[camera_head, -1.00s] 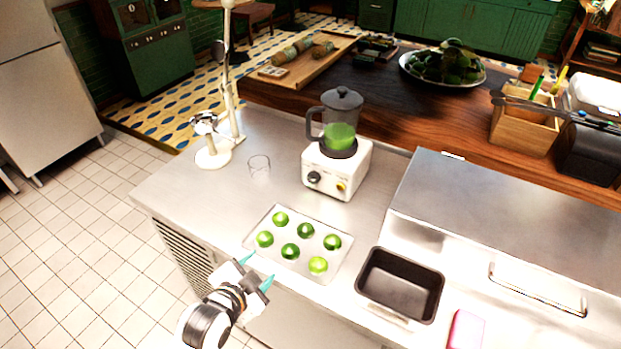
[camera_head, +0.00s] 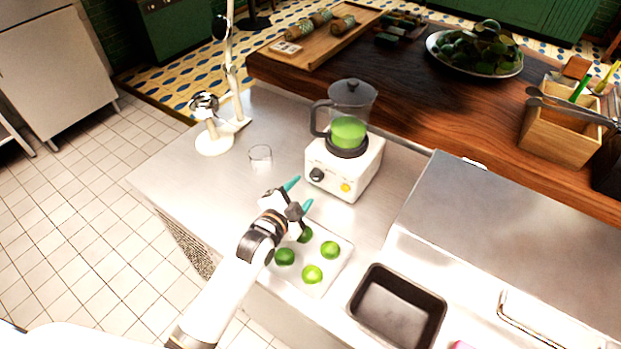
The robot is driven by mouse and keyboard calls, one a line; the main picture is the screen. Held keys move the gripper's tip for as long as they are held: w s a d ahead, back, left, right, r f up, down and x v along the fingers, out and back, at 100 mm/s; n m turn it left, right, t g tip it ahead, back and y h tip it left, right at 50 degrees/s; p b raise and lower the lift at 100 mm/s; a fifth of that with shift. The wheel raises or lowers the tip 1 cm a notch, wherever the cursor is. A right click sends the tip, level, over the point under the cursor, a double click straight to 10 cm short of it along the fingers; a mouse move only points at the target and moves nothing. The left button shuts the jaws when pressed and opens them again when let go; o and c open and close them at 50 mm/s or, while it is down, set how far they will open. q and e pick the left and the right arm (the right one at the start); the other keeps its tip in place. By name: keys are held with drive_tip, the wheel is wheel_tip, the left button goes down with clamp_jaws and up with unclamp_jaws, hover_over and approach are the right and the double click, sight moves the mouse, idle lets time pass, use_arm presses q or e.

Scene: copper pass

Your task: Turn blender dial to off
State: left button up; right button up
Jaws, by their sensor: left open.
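The blender (camera_head: 346,140) stands upright on the steel counter, with a white base, a dark lid and green liquid in its jar. Its black dial (camera_head: 317,174) is on the front face, left of a yellow button (camera_head: 346,187). My left gripper (camera_head: 301,193) is open and empty. Its teal fingertips are just in front of the blender base and point toward the dial side, apart from the dial in the picture. The dial's exact setting is too small to read. My right gripper is not in view.
A tray (camera_head: 342,266) of green limes lies under my left arm, partly hidden. An empty glass (camera_head: 261,157) stands left of the blender. A dark pan (camera_head: 397,308) sits at the front right. A white citrus press (camera_head: 214,139) stands at the counter's back left.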

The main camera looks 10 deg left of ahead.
sight(313, 178)
use_arm(q)
drive_tip(key=x, duration=0.4)
drive_tip(key=shift+w+d+f, duration=0.1)
drive_tip(key=shift+w, duration=0.6)
drive_tip(key=shift+w+d+f, duration=0.15)
drive_tip(key=shift+w, duration=0.1)
drive_tip(key=c, duration=1)
drive_tip(key=shift+o, duration=0.2)
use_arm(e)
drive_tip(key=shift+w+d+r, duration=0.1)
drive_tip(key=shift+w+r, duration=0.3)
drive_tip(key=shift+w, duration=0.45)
